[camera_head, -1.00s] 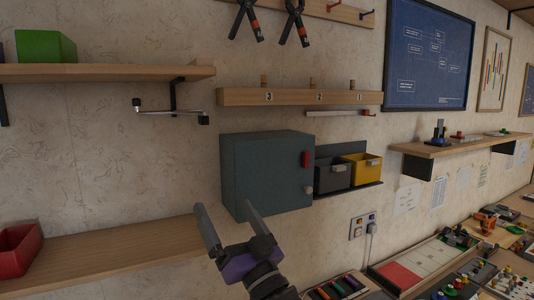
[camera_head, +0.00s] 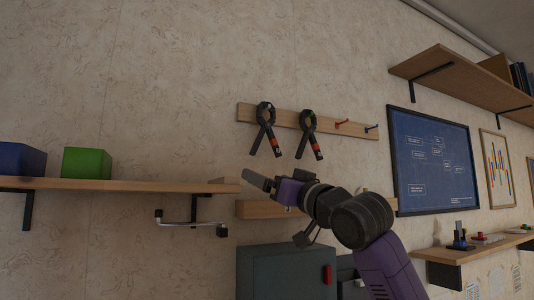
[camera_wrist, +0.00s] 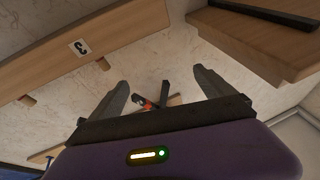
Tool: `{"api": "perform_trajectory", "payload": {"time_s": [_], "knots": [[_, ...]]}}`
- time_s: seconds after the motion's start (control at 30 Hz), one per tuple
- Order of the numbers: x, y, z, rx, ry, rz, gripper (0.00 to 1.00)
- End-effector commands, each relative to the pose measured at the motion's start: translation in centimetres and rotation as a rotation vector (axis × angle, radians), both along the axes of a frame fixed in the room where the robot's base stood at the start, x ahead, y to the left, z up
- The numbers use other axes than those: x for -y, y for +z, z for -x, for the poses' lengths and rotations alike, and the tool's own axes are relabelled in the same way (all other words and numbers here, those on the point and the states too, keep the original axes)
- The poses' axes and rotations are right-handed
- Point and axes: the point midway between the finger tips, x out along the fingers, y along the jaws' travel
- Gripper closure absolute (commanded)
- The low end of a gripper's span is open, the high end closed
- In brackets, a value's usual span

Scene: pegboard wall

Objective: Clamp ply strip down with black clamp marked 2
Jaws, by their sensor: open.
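Two black clamps with orange parts hang side by side on the upper wooden rail: the left clamp (camera_head: 265,128) and the right clamp (camera_head: 308,135). Their marks are too small to read. My gripper (camera_head: 280,209) is open and empty, below the clamps and in front of the numbered rail. In the wrist view a black and orange clamp part (camera_wrist: 147,103) shows beyond and between the open fingers, apart from them. A pale wooden piece (camera_head: 224,181) at the left shelf's right end may be the ply strip; I cannot tell.
The left shelf (camera_head: 130,186) holds a green bin (camera_head: 87,163) and a blue bin (camera_head: 22,160). The numbered rail (camera_wrist: 60,58) is close in the wrist view, marked 3. A grey cabinet (camera_head: 280,270) stands below. Wall around the clamps is clear.

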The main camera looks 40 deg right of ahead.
Motion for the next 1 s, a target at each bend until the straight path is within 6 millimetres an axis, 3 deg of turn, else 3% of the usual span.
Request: {"api": "perform_trajectory", "payload": {"time_s": [0.03,0.2,0.4,0.67,1.0], "knots": [[0.2,1.6,0.1,-0.033,-0.015,0.013,0.07],[0.8,4.9,0.8,-0.169,-0.081,0.024,0.07],[1.3,7.4,2.3,-0.286,-0.171,0.023,0.07],[1.7,8.2,2.8,-0.333,-0.214,0.016,0.07],[2.5,8.3,0.0,-0.334,-0.211,0.016,0.07]]}}
